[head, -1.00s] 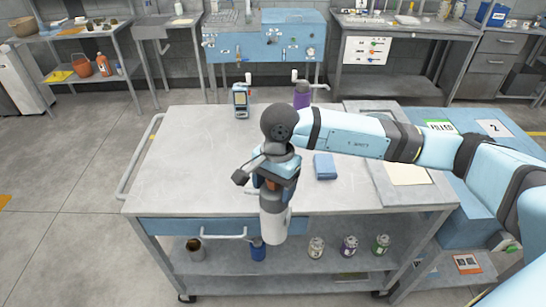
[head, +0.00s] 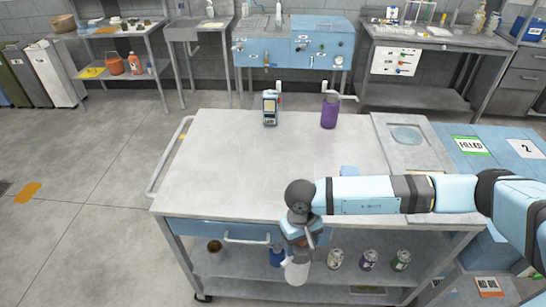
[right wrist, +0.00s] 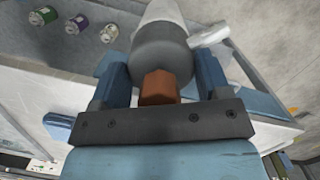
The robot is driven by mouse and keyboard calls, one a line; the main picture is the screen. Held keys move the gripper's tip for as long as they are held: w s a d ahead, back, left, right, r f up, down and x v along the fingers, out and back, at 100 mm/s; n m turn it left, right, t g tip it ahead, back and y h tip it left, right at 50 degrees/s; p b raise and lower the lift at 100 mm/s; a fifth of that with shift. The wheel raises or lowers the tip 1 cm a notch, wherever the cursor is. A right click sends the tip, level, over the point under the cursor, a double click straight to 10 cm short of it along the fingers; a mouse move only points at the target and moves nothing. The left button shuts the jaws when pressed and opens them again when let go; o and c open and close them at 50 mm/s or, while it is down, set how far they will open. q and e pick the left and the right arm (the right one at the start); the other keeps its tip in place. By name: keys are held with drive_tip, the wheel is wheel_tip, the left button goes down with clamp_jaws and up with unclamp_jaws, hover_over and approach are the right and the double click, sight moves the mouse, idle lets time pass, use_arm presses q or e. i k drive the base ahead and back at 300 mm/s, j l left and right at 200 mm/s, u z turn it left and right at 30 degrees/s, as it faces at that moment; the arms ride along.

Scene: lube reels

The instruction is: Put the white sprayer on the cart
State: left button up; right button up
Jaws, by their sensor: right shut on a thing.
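My right gripper (head: 302,236) points down at the near edge of the cart (head: 230,165) in the head view. It is shut on the white sprayer (head: 296,271), which hangs below it and overlaps the front of the cart in the picture. In the right wrist view the two blue fingers of the right gripper (right wrist: 161,85) stand on either side of an orange-brown piece, with the grey collar and white body of the sprayer (right wrist: 161,40) beyond. The sprayer's upper part is mostly hidden in the head view. My left gripper is not in view.
The left and middle of the top are clear. Several small containers stand on the lower shelf.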

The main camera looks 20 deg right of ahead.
sight(221, 125)
drive_tip(key=i+j+u, duration=0.5)
drive_tip(key=j, duration=0.15)
drive_tip(key=i+j+u, duration=0.45)
drive_tip(key=i+j, duration=0.15)
drive_tip(key=i, duration=0.35)
drive_tip(key=i+j+u, duration=0.1)
drive_tip(key=i, duration=0.4)
drive_tip(key=i+j+z, duration=0.1)
drive_tip(key=i+z, duration=0.3)
drive_tip(key=i+j+z, duration=0.2)
drive_tip(key=i+z, duration=0.35)
drive_tip(key=z, duration=0.25)
drive_tip(key=i+j+z, duration=0.2)
drive_tip(key=z, duration=0.3)
drive_tip(key=i+j+z, duration=0.15)
drive_tip(key=z, duration=0.3)
drive_tip(key=i+j+z, duration=0.1)
drive_tip(key=j+z, duration=0.35)
drive_tip(key=i+j+z, duration=0.2)
drive_tip(key=j+z, duration=0.2)
drive_tip(key=i+j+z, duration=0.15)
drive_tip(key=j+z, duration=0.2)
